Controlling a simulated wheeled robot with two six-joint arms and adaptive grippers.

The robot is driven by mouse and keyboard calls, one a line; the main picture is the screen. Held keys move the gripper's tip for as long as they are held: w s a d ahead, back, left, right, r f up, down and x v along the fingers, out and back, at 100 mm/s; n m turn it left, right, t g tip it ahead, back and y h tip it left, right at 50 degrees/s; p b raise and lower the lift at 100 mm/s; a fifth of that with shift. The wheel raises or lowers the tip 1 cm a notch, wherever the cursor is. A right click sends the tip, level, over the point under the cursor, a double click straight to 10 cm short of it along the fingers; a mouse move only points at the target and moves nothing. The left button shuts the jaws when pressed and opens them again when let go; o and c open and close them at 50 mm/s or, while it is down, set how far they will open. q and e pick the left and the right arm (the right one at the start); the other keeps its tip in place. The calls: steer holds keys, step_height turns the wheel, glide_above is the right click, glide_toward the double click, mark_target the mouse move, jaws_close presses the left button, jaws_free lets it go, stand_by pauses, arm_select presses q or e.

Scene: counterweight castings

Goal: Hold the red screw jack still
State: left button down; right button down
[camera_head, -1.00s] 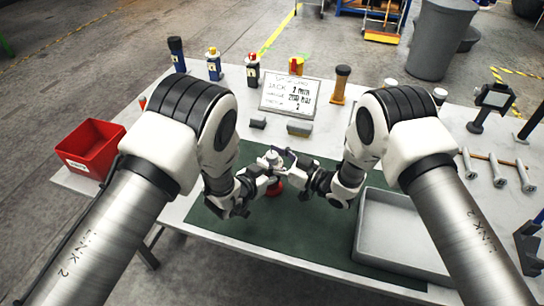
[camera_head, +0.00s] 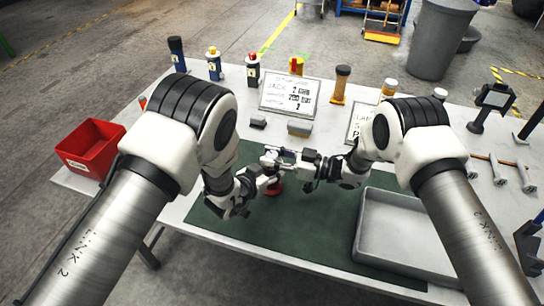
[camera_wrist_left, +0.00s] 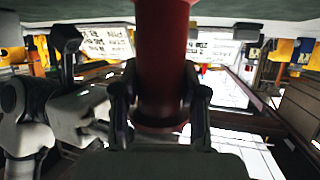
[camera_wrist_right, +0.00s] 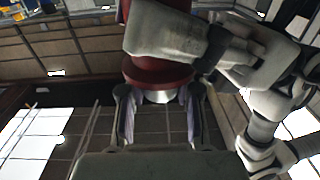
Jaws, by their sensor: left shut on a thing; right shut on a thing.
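The red screw jack (camera_head: 275,188) stands on the green mat (camera_head: 312,217), mostly hidden in the head view by my grippers. My left gripper (camera_head: 267,180) is shut on its red body from the left. In the left wrist view the red column (camera_wrist_left: 162,60) sits between the left fingers. My right gripper (camera_head: 282,158) is at the jack's top, above the left one. In the right wrist view a silver part (camera_wrist_right: 160,97) below the jack's red flange (camera_wrist_right: 155,72) lies between the right fingers, which are shut on it. My left gripper crosses in front of the jack there.
A grey tray (camera_head: 364,232) lies at the right of the mat. A red bin (camera_head: 92,148) stands at the table's left. A written sign (camera_head: 290,97), small grey blocks and several bottles stand at the back. The mat's front middle is clear.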

steer(key=n+g, duration=0.3)
steer(key=g, duration=0.1)
steer(key=n+g, duration=0.2)
steer(key=g, duration=0.2)
steer(key=shift+n+g, duration=0.4)
steer(key=shift+g, duration=0.3)
steer(key=c, duration=0.8)
jaws_free()
steer(key=v, duration=0.7)
steer(key=shift+d, duration=0.25)
